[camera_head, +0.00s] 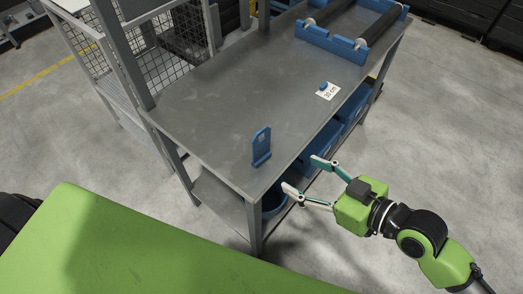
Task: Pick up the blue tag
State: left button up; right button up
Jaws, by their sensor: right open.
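A flat blue tag (261,147) stands upright on the grey metal table near its front corner. My right gripper (301,175) is open and empty, with two teal fingers with pale tips spread apart. In the picture it is to the right of and below the tag, by the table's right edge. It is apart from the tag. My left gripper is not in view.
The grey table (215,105) is mostly bare. A white card (329,93) with a small blue piece lies farther back. A blue roller frame (340,43) sits at the far end. Blue bins (322,146) stand underneath. Wire mesh (172,40) borders the left side.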

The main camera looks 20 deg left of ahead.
send_near(262, 156)
jog(key=x, duration=0.3)
jog(key=shift+p+x, duration=0.65)
jog(key=shift+x, duration=2.35)
jog(key=shift+d+f, duration=0.15)
jog(key=shift+c, duration=0.3)
jog(key=c, duration=1)
